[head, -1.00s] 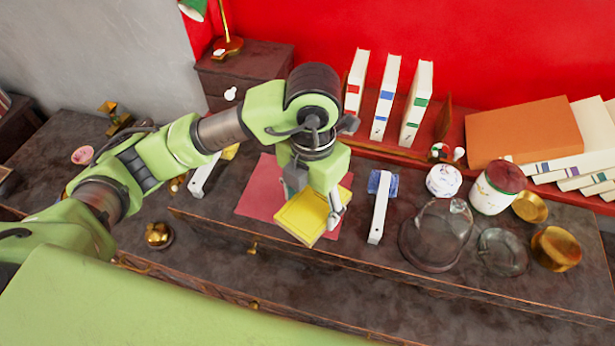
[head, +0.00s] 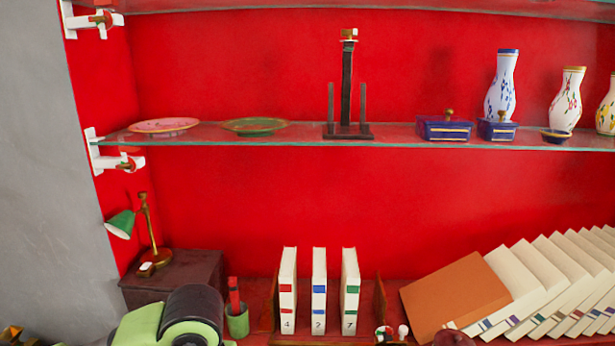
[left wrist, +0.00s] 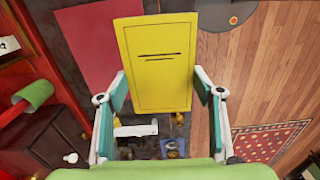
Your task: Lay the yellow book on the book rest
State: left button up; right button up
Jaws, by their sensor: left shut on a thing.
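The yellow book (left wrist: 160,40) is held between the two fingers of my left gripper (left wrist: 159,88) in the left wrist view. Its broad yellow face, with two short dark lines, faces that camera. The book and gripper are out of the head view, where only part of my green left arm shows at the bottom left. A dark stand (head: 347,95) with a tall middle post and two short posts stands on the glass shelf; I cannot tell if it is the book rest. My right gripper is not in view.
The glass shelf (head: 220,137) also bears plates, blue boxes and vases. Below, three upright white books (head: 319,290) stand beside an orange book (head: 455,298) and a leaning row of white books. A green lamp (head: 122,223) stands left. A pink mat (left wrist: 88,45) shows in the wrist view.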

pick_arm(q)
jog(key=m, duration=0.1)
jog(key=a+m, duration=0.1)
jog(key=m, duration=0.2)
jog(key=shift+s+a+r, duration=0.15)
jog(key=shift+a+r, duration=0.1)
jog(key=shift+a, duration=0.1)
jog(key=m, duration=0.2)
jog(key=a+m, duration=0.1)
jog(key=m, duration=0.1)
jog(key=shift+s+a+r, duration=0.15)
jog(key=shift+r, duration=0.05)
jog(key=m, duration=0.1)
jog(key=a+m, duration=0.1)
jog(key=m, duration=0.1)
jog(key=a+m, duration=0.1)
jog(key=m, duration=0.1)
jog(key=shift+s+r, duration=0.25)
jog(key=shift+r, duration=0.05)
jog(key=m, duration=0.2)
jog(key=a+m, duration=0.1)
jog(key=m, duration=0.1)
jog(key=shift+s+r, duration=0.2)
jog(key=shift+s, duration=0.05)
